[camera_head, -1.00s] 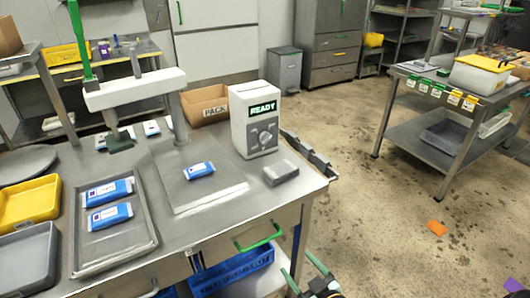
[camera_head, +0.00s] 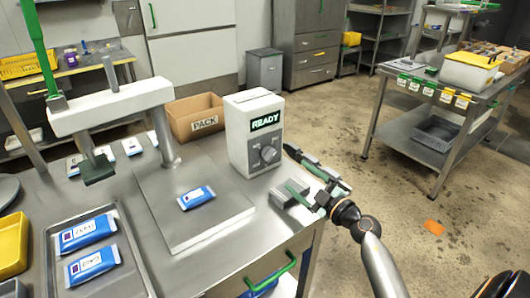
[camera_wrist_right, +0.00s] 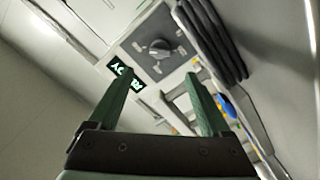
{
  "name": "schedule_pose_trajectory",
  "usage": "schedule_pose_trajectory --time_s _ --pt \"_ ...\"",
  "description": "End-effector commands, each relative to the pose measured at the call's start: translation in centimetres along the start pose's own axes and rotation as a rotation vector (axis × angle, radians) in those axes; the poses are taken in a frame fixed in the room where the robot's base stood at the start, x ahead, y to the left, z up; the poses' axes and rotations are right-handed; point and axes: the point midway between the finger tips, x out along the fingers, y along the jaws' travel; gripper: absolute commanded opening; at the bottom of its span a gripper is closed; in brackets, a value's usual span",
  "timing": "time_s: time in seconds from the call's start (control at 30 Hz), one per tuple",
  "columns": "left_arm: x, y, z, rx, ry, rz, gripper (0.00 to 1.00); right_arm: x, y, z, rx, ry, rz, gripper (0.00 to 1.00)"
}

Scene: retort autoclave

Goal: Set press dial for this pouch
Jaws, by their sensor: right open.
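The white press control box (camera_head: 252,135) stands on the steel table with a lit green READY display (camera_head: 265,121). My right gripper (camera_head: 305,182) is open and empty, in front of and right of the box, apart from the dial. My left gripper is out of view.
A grey block (camera_head: 290,193) lies at the table edge beside my right gripper. A PACK carton (camera_head: 195,117) stands behind the press. A tray (camera_head: 137,262) with two pouches (camera_head: 88,233) is at left.

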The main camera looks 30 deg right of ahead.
Motion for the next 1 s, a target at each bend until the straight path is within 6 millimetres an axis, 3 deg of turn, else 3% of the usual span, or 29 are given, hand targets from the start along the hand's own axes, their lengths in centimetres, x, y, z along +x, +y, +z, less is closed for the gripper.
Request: schedule_pose_trajectory --time_s 0.17,0.7,1.0 --pt "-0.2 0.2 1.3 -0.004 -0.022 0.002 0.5 1.8 0.0 -0.1 0.0 0.003 0.001 0.82" --pt "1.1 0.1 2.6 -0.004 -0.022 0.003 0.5 10.8 -0.1 0.1 0.001 0.002 0.0 0.82" --pt "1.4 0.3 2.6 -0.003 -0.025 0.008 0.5 12.3 -0.1 0.0 -0.001 0.0 -0.001 0.82"
